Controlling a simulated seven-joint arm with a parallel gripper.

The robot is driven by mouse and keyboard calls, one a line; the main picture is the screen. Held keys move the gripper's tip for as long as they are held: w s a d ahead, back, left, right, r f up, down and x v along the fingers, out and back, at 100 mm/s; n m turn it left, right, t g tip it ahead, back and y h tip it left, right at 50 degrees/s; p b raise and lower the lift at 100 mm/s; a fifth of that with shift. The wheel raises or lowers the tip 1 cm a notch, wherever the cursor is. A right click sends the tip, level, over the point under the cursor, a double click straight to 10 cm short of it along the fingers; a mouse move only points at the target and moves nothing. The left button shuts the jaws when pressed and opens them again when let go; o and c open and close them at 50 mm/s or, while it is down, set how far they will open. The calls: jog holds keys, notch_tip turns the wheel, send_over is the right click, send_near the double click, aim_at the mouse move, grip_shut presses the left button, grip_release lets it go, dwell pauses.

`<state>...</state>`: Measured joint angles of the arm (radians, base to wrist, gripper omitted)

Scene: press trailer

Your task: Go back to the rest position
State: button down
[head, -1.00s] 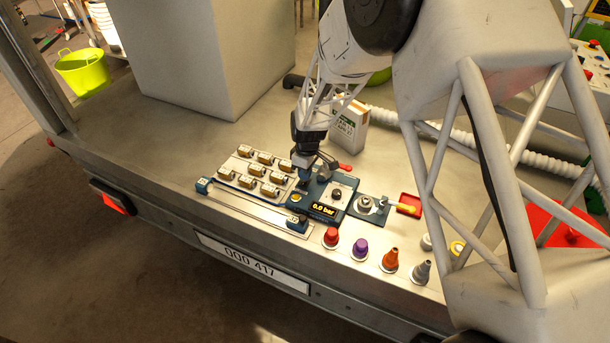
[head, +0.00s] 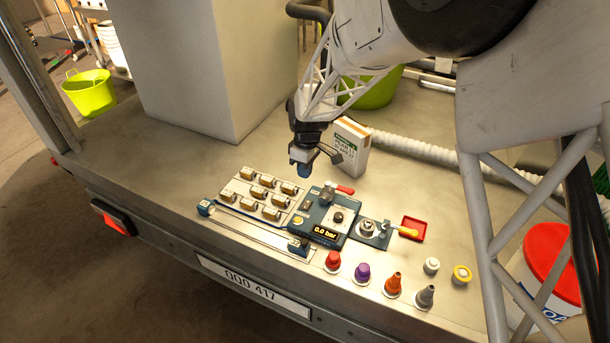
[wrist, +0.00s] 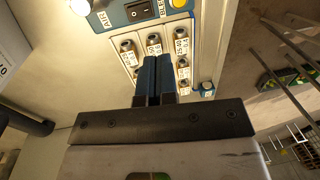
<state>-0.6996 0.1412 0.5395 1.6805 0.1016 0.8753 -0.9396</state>
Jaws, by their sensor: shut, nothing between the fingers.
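My gripper (head: 302,170) is in the air above the back edge of the blue press unit, with its fingers together and nothing between them. In the wrist view its two blue fingers (wrist: 156,80) lie side by side, closed. The blue press unit (head: 328,218) shows "0.0 bar" on its display and has a red-handled lever at its back. To its left a pale tray (head: 236,186) holds several small brass-coloured labelled parts, which also show beyond the fingers in the wrist view (wrist: 153,44).
A white box (head: 350,148) stands behind the press. Red, purple, orange and grey cones (head: 393,285) stand along the front edge. A small red tray (head: 412,228) lies to the right. A big grey block (head: 190,70) stands at the back left.

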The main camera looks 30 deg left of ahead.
jog(key=shift+r, duration=0.1)
dwell(0.5)
jog(key=s+d+r+m+t, duration=0.1)
jog(key=s+d+r+m, duration=0.15)
jog(key=d+r, duration=0.55)
jog(key=s+d+r+m, duration=0.1)
jog(key=d+r+m, duration=0.3)
jog(key=d, duration=0.8)
jog(key=s+d+r+m+t, duration=0.1)
jog(key=s+d+r+m, duration=0.1)
jog(key=d+r, duration=0.65)
jog(key=s+d+r+m+t, duration=0.2)
jog(key=s+d+m, duration=0.7)
jog(key=s+d, duration=1.2)
jog(key=shift+s+d+r+m, duration=0.3)
jog(key=shift+s+r+m, duration=0.05)
jog(key=shift+s, duration=0.1)
jog(key=shift+w+a, duration=0.1)
jog(key=shift+w, duration=0.05)
